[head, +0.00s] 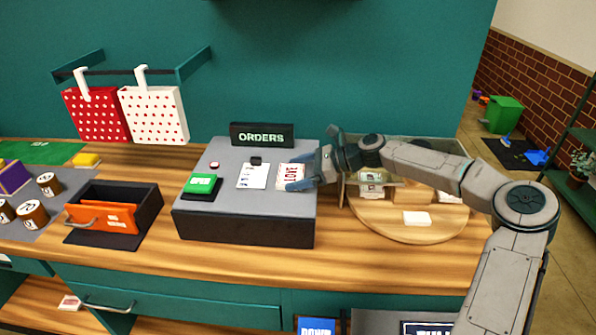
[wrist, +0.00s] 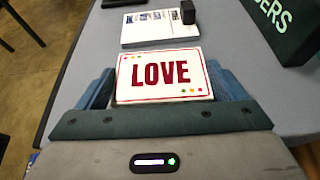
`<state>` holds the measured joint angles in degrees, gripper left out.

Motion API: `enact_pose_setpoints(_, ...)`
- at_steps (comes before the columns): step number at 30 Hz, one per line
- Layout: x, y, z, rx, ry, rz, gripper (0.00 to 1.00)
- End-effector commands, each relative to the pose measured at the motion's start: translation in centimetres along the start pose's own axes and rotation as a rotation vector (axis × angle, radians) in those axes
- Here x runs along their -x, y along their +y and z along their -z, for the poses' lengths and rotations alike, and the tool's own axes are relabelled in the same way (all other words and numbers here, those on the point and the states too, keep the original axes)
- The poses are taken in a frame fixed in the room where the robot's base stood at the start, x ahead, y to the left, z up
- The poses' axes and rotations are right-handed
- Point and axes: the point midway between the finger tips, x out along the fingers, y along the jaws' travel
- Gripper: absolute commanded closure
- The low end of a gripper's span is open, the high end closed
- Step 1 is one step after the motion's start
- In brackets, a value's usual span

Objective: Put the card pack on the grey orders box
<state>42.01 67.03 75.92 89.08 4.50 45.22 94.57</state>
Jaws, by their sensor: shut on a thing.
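The card pack (head: 291,175) is white with a red border and the red word LOVE. It is between the fingers of my gripper (head: 300,180), at the right part of the grey orders box top (head: 225,160). In the wrist view the card pack (wrist: 162,76) lies flat between the blue fingers of my gripper (wrist: 160,88), which are shut on its sides. The grey box top (wrist: 222,45) shows around it. I cannot tell whether the pack touches the box top or is slightly above it. Its underside is hidden.
The ORDERS sign (head: 262,135) stands behind. A round wooden board (head: 385,226) with a clear case is on the right; an orange drawer (head: 102,217) is left.

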Motion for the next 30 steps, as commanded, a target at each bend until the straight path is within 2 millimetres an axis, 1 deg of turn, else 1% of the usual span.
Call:
enact_pose_setpoints(6, 0.0, 0.0, 0.1, 0.0, 0.0, 0.0, 0.33)
enact_pose_setpoints(7, 0.0, 0.0, 0.1, 0.0, 0.0, 0.0, 0.07)
enact_pose_setpoints(8, 0.0, 0.0, 0.1, 0.0, 0.0, 0.0, 0.0)
enact_pose_setpoints(16, 0.1, 0.0, -0.1, 0.001, 0.0, 0.001, 0.0)
enact_pose_setpoints(19, 1.1, -0.1, 0.1, 0.0, 0.002, 0.003, 0.0)
enact_pose_setpoints(23, 3.5, -0.1, 0.1, 0.002, 0.003, 0.006, 0.0)
enact_pose_setpoints(27, 6.6, -0.1, 0.1, 0.001, 0.003, 0.006, 0.0)
enact_pose_setpoints(30, 8.7, -0.1, 0.1, 0.0, 0.002, 0.006, 0.0)
